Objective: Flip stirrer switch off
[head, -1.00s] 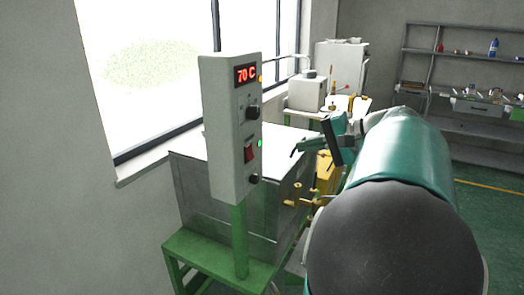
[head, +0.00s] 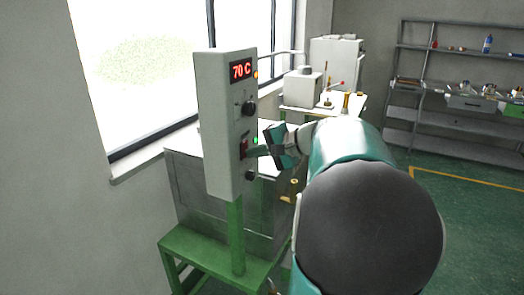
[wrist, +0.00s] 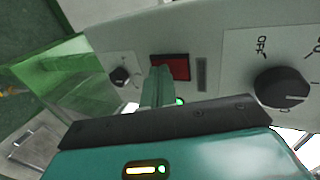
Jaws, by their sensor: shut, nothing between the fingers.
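The grey control box (head: 218,130) stands upright on a green post and shows a red "70 C" display (head: 242,69). The red rocker switch (wrist: 172,67) sits on its face between a small black knob (wrist: 121,76) and a larger black dial (wrist: 281,88) marked OFF. A green lamp (wrist: 181,101) beside the switch is lit. My gripper (wrist: 158,78) is shut and empty, its fingertips at the switch and covering part of it in the wrist view. In the head view my gripper (head: 252,152) meets the switch (head: 243,147) from the right. I cannot tell whether they touch.
A metal tank (head: 185,188) on a green stand (head: 213,262) stands behind and below the box. A window is behind it. A white table with equipment (head: 304,88) is further back, and grey shelves (head: 440,73) stand at the right. Open green floor (head: 470,210) lies at the right.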

